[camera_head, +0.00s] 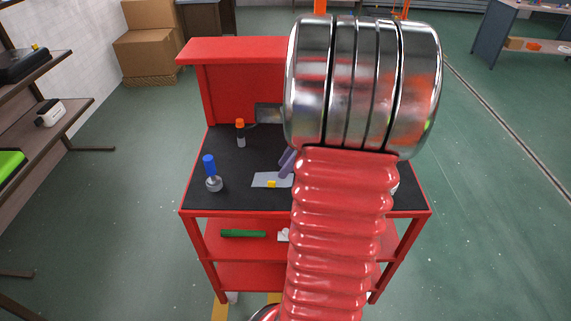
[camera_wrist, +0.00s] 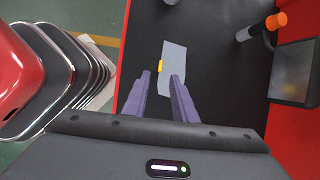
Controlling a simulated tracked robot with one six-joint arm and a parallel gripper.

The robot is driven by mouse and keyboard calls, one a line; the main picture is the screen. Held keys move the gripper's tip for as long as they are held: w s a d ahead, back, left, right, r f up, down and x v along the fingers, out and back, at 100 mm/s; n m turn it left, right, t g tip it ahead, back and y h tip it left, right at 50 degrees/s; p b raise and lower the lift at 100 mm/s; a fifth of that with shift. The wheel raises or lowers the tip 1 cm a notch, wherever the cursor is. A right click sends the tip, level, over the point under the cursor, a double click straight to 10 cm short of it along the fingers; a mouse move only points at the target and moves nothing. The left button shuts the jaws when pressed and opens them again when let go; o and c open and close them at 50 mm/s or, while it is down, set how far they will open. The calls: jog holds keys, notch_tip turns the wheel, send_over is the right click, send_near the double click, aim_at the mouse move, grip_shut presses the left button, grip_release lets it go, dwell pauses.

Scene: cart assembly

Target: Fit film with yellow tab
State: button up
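The film (camera_head: 262,179) is a flat pale grey-blue sheet lying on the black top of the red cart. Its yellow tab (camera_head: 271,184) is at the near edge. In the wrist view the film (camera_wrist: 176,54) lies beyond and between my fingertips, with the yellow tab (camera_wrist: 160,66) on its left edge. My gripper (camera_wrist: 161,76) has two purple fingers spread apart with nothing held between them. I cannot tell how far above the film they are. In the head view one purple finger (camera_head: 287,160) shows near the film; my arm hides the rest.
A dark screen (camera_wrist: 295,72) stands at the cart's back, partly behind my arm in the head view. A green bar (camera_head: 243,233) lies on the lower shelf. The cart top (camera_head: 222,150) is clear between them.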

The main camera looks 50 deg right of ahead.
aim_at(273, 182)
jog(key=shift+x, duration=3.85)
grip_shut()
jog(key=shift+r, duration=0.15)
jog(key=shift+r, duration=1.95)
